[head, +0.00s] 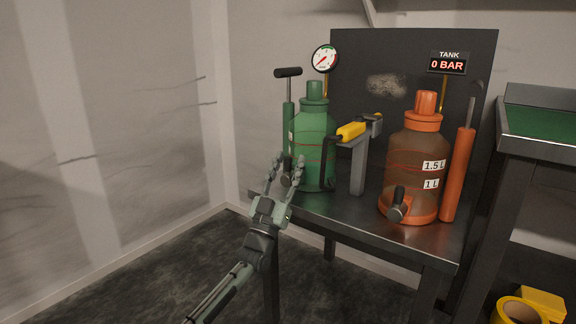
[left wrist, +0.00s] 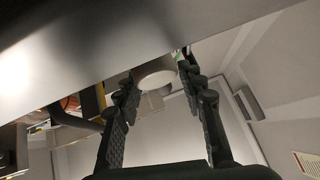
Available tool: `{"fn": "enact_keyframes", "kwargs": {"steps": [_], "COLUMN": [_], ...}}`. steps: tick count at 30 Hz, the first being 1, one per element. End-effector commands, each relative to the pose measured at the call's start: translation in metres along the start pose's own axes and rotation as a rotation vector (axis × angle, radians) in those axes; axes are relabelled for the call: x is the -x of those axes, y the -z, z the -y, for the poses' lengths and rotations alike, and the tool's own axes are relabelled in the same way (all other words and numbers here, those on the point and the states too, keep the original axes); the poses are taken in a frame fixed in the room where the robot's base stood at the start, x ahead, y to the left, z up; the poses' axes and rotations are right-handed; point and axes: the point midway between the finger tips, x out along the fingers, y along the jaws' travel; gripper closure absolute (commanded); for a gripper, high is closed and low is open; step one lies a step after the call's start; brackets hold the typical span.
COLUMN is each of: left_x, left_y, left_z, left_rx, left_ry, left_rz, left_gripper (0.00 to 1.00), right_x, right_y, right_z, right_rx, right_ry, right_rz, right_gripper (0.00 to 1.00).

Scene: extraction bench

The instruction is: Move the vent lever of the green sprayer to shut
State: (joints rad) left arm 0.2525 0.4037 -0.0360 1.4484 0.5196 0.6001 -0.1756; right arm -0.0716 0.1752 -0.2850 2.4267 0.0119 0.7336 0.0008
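The green sprayer (head: 313,132) stands upright at the left of the metal bench, with a pump at its left side. My left gripper (head: 286,167) is in front of its lower left side, fingers open and pointing up at it. A small grey knob (head: 286,181), apparently the vent fitting, shows between the fingers near the sprayer's base. The gripper hides most of it, so I cannot tell the lever's position. In the left wrist view my open fingers (left wrist: 160,82) stand either side of a pale round end (left wrist: 155,72); contact is unclear. My right gripper is out of view.
The orange sprayer (head: 414,160), with a dark lever (head: 398,200) at its base, stands at the right of the bench (head: 350,218). A yellow-handled wand (head: 352,131) rests on a grey stand (head: 358,168). The gauge (head: 324,59) and "0 BAR" display (head: 448,64) are behind.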

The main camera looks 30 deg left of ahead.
Motion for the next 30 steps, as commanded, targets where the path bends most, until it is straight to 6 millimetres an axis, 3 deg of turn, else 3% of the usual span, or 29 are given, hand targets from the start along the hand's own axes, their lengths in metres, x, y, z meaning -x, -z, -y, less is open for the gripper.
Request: {"fn": "enact_keyframes", "kwargs": {"steps": [7,11,24,30], "left_x": [0.001,0.012,0.099,0.117], "left_y": [0.000,-0.001,0.000,0.000], "left_z": [0.001,0.001,0.000,0.000], "left_rx": [0.000,0.000,0.001,0.000], "left_ry": [0.001,0.001,0.001,0.001], "left_rz": [0.000,0.001,0.003,0.000], "left_gripper": [0.61,0.61,0.61,0.61], "right_x": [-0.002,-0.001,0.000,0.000], "right_y": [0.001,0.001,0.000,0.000], "right_z": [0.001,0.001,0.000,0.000], "right_rx": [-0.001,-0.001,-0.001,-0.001], "right_ry": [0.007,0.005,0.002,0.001], "right_rz": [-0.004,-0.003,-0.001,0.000], "right_gripper": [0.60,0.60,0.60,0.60]}}
